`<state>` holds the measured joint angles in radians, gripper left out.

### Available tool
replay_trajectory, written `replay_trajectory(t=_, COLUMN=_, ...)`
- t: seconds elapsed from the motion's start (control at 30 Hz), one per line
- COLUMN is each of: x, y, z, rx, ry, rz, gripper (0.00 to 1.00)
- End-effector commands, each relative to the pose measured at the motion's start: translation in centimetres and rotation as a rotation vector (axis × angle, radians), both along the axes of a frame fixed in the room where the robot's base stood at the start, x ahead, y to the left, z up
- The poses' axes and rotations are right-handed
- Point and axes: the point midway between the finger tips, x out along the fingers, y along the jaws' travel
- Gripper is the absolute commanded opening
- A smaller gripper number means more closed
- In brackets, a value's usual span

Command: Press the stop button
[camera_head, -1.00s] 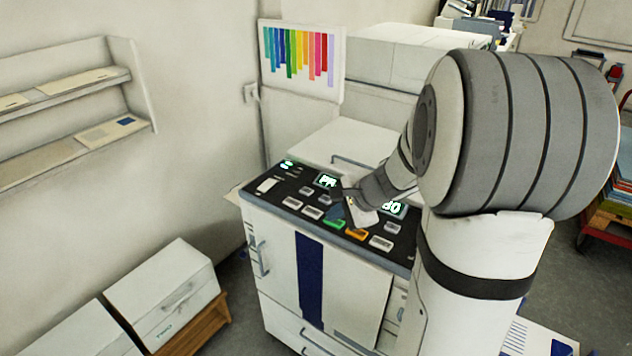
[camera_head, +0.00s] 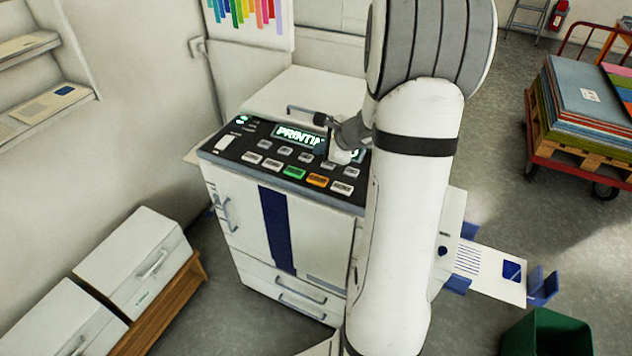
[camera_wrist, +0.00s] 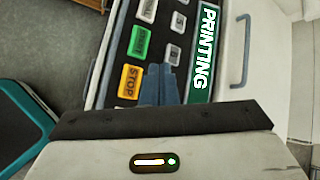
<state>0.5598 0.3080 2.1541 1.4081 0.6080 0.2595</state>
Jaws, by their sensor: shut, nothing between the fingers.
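The orange stop button (camera_head: 317,180), lettered STOP in the wrist view (camera_wrist: 130,81), sits in the front row of the black control panel (camera_head: 205,148). A green button (camera_head: 294,173) is beside it. My gripper (camera_head: 321,151) is over the right part of the panel, behind the orange button. In the wrist view its blue-grey fingers (camera_wrist: 159,82) are together and empty, just right of the orange button, with the fingertips not over it. Whether they touch the panel I cannot tell. My fingers hide part of the panel.
The printer's green display (camera_wrist: 205,50) reads PRINTING. Grey keys (camera_head: 252,158) surround the coloured buttons. A metal handle (camera_head: 305,112) stands behind the panel. A paper tray (camera_head: 490,268) sticks out at the right, near a green bin (camera_head: 548,335). A loaded red cart (camera_head: 560,165) stands farther right.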

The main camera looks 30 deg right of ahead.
Motion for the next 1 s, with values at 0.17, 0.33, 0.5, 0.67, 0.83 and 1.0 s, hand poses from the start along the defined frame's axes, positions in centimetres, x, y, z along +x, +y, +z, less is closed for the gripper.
replay_trajectory(t=0.17, x=0.0, y=0.0, z=-2.8, rx=0.001, ry=0.000, rz=-0.001, gripper=0.00)
replay_trajectory(t=0.33, x=0.0, y=0.0, z=-5.4, rx=-0.001, ry=0.001, rz=-0.001, gripper=0.00)
replay_trajectory(t=0.5, x=0.0, y=-0.1, z=-7.2, rx=-0.002, ry=-0.001, rz=0.000, gripper=0.00)
replay_trajectory(t=0.67, x=0.0, y=-0.1, z=-7.7, rx=-0.001, ry=0.000, rz=-0.001, gripper=0.00)
replay_trajectory(t=0.83, x=0.0, y=-0.1, z=-7.5, rx=-0.001, ry=0.000, rz=-0.001, gripper=0.00)
replay_trajectory(t=1.0, x=0.0, y=-0.1, z=-7.5, rx=-0.001, ry=0.000, rz=-0.001, gripper=0.00)
